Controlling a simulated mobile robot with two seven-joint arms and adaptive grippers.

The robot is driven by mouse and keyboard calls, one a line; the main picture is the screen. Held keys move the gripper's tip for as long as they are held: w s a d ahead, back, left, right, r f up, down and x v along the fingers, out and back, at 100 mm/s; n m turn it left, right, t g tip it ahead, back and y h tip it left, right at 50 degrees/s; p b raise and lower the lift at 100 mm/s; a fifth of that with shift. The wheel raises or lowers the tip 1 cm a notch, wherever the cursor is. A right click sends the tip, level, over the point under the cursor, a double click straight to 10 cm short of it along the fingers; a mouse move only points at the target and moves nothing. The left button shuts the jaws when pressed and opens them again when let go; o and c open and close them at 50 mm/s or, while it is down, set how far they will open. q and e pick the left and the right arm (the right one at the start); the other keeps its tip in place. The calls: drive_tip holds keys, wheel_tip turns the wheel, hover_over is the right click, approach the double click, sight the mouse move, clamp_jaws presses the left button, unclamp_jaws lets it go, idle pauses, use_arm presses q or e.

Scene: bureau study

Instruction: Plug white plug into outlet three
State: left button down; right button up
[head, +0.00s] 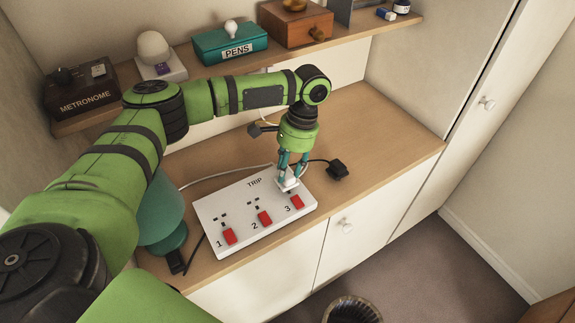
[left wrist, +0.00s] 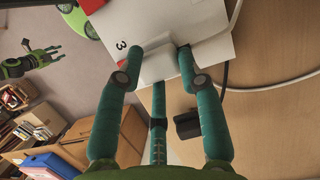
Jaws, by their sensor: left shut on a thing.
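The white power strip (head: 255,232) lies on the wooden counter, with outlets numbered 1, 2 and 3, each beside a red switch. My left gripper (head: 288,175) points down at the outlet three end, its teal fingers shut on the white plug (head: 289,184). The left wrist view shows the plug (left wrist: 160,65) between the fingertips (left wrist: 160,60), beside the number 3, at the strip's face. The plug covers the outlet's holes; I cannot tell whether its pins are in. My right gripper (left wrist: 47,56) shows small in the left wrist view, its fingers apart and empty.
A black plug (head: 338,170) lies right of the strip, another (head: 175,262) near its left end. A teal lamp (head: 165,215) stands left. A shelf above holds a metronome box (head: 82,90) and a pens box (head: 230,44). The counter's right side is clear.

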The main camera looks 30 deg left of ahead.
use_arm(q)
drive_tip(key=shift+f, duration=0.7)
idle(0.4)
drive_tip(key=shift+p, duration=0.7)
drive_tip(key=shift+f, duration=0.35)
idle(0.4)
drive_tip(key=shift+r+p, duration=0.1)
drive_tip(key=shift+p, duration=0.4)
drive_tip(key=shift+p, duration=0.35)
drive_tip(key=shift+f, duration=0.3)
